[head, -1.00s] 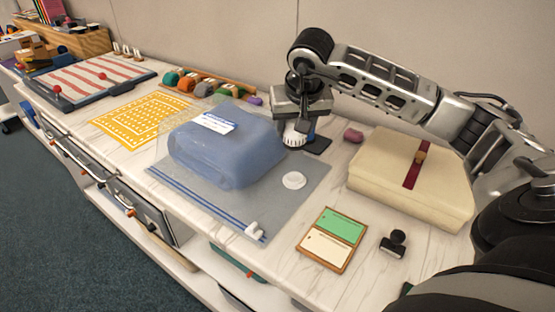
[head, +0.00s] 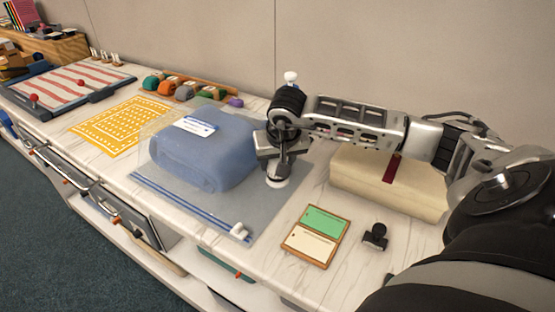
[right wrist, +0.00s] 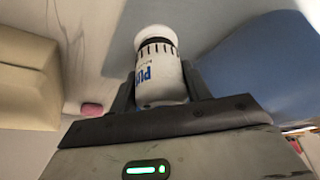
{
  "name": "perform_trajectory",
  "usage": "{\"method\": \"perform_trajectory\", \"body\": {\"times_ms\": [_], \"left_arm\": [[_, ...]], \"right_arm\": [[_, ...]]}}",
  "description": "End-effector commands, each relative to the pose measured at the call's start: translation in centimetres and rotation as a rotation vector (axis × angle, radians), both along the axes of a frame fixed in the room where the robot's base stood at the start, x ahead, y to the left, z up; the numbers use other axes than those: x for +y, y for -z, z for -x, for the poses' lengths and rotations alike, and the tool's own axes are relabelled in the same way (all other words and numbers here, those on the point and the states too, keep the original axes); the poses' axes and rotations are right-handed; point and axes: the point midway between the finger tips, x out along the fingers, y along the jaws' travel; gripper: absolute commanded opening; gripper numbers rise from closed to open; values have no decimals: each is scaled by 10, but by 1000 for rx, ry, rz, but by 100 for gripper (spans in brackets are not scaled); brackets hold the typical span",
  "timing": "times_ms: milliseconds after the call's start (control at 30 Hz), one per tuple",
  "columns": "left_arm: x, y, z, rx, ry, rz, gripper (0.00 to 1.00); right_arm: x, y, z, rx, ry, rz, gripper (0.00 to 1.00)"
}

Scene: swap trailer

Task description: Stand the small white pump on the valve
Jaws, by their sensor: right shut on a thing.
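My right gripper (head: 275,158) is shut on the small white pump (head: 277,171), which points down below the jaws. In the right wrist view the pump (right wrist: 160,75) shows part of blue lettering and a band of dark marks between the fingers. The valve (head: 276,183) is a white disc on the clear bag (head: 240,215), right at the pump's lower end. I cannot tell whether pump and valve touch. The pump looks about upright. The bag holds a folded blue bundle (head: 205,155). My left gripper is not in view.
A cream box with a red strap (head: 370,188) lies right of the gripper. A green and cream card tray (head: 316,236) and a black stamp (head: 375,236) lie in front. A white-topped object (head: 290,78) shows behind my wrist, mostly hidden. Bare countertop lies near the tray.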

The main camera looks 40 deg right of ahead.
Motion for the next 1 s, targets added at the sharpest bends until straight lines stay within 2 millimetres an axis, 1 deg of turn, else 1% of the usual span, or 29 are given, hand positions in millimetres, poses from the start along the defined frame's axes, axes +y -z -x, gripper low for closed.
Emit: {"method": "perform_trajectory", "body": {"times_ms": [33,100,367,433,467,567,900,1000], "left_arm": [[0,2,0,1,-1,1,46],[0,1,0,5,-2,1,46],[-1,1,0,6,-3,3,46],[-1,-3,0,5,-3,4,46],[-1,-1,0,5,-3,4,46],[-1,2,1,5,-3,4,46],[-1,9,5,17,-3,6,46],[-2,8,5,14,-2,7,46]], "right_arm": [[0,1,0,0,0,0,53],[0,1,0,0,0,0,70],[0,0,0,0,0,0,70],[0,-3,0,0,0,0,70],[0,-4,0,-1,0,0,70],[2,-16,4,-6,0,2,70],[16,-82,28,-5,-1,1,70],[19,-97,34,-4,-1,0,70]]}}
